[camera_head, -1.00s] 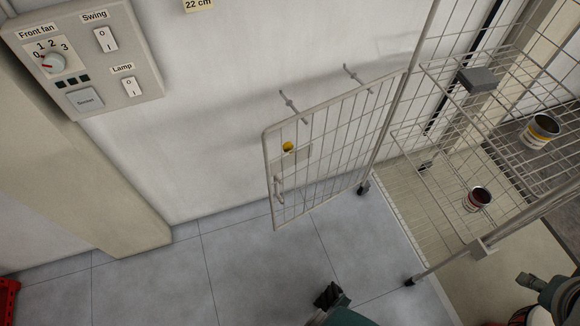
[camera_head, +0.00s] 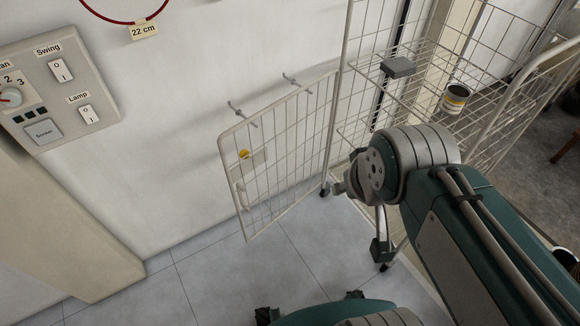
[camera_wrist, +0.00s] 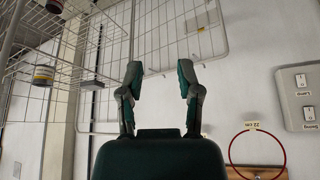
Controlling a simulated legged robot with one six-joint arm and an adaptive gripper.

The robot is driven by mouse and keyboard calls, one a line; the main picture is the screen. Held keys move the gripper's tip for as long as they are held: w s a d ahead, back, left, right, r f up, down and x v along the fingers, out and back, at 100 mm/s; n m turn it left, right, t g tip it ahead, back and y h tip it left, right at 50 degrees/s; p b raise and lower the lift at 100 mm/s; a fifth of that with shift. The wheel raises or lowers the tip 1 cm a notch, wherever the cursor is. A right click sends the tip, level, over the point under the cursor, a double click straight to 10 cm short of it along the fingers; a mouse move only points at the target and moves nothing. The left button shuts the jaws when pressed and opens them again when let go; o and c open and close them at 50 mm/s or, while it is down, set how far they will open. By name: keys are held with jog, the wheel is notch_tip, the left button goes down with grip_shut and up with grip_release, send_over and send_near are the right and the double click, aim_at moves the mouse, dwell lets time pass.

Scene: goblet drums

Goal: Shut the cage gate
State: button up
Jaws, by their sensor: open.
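The cage gate (camera_head: 285,155) is a pale wire-mesh panel with a rounded frame, standing open, swung out to the left of the cage near the wall. The wire cage (camera_head: 345,40) stands at the right, partly hidden by my arm.
A grey block (camera_head: 397,67) sits on the cage, and a can (camera_head: 455,98) stands on its shelf. A switch panel (camera_head: 50,90) is on the wall at left. Hooks (camera_head: 297,82) stick out above the gate. Floor (camera_head: 200,280) left of the gate is clear.

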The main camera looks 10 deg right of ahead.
jog(key=shift+a, duration=0.4)
